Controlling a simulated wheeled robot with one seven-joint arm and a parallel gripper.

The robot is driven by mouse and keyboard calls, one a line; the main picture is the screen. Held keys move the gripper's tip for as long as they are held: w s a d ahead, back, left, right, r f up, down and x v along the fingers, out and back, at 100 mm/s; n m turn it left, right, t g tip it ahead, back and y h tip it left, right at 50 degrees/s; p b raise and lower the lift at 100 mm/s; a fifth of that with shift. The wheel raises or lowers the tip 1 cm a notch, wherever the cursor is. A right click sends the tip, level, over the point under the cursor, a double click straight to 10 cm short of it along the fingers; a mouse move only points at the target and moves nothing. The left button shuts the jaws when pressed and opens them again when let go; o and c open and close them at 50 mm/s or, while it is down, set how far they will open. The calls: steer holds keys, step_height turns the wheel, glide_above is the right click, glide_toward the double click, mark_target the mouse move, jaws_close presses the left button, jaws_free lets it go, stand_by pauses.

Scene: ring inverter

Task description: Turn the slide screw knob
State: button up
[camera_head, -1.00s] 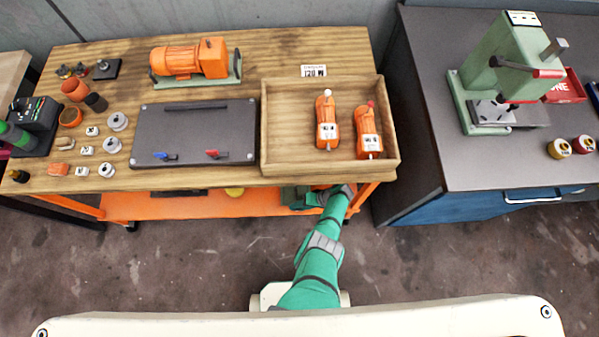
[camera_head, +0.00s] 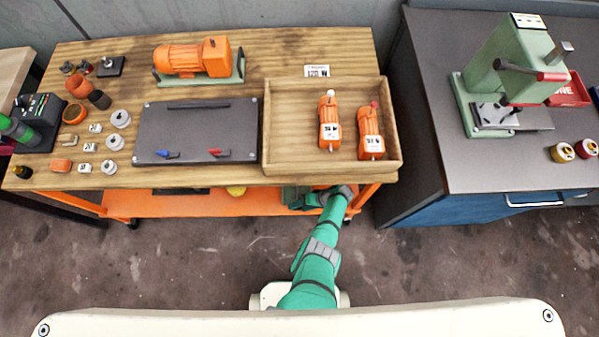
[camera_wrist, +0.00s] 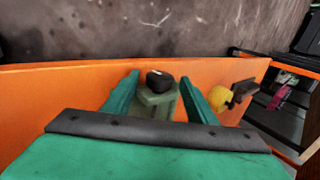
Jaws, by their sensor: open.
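In the wrist view, a black knob (camera_wrist: 159,78) sits on top of a grey-green block (camera_wrist: 158,102) on the orange lower shelf (camera_wrist: 60,90). It looks like the slide screw knob. My gripper (camera_wrist: 160,88) is open, its two green fingers apart on either side of the block and knob. I see no clear contact; the distance to the knob is hard to tell. The lower part of the block is hidden behind my gripper body. In the head view, my arm reaches under the wooden bench top, and the knob is hidden there.
The bench top holds a shallow wooden tray (camera_head: 268,130) with two orange devices, a dark plate (camera_head: 195,115) and an orange motor (camera_head: 192,58). Its front edge overhangs my arm. In the wrist view, a yellow round thing (camera_wrist: 219,98) and a dark part stand right of my gripper.

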mark_target(298, 209)
steer(key=h, duration=0.3)
steer(key=shift+a+r+h, duration=0.2)
steer(key=shift+a+h, duration=0.1)
steer(key=shift+a, duration=0.1)
steer(key=h, duration=0.3)
steer(key=shift+a+h, duration=0.4)
steer(key=r, duration=0.7)
steer(key=shift+s+d+r, duration=0.15)
steer(key=shift+s+r, duration=0.05)
steer(key=shift+s, duration=0.2)
steer(key=s+r+t, duration=0.5)
steer(key=s+r, duration=0.2)
steer(key=r, duration=0.3)
steer(key=s+r+t, duration=0.5)
steer(key=s+r, duration=0.3)
steer(key=r, duration=0.3)
steer(key=shift+d+t, duration=0.15)
steer(key=shift+t, duration=0.15)
steer(key=shift+r, duration=0.15)
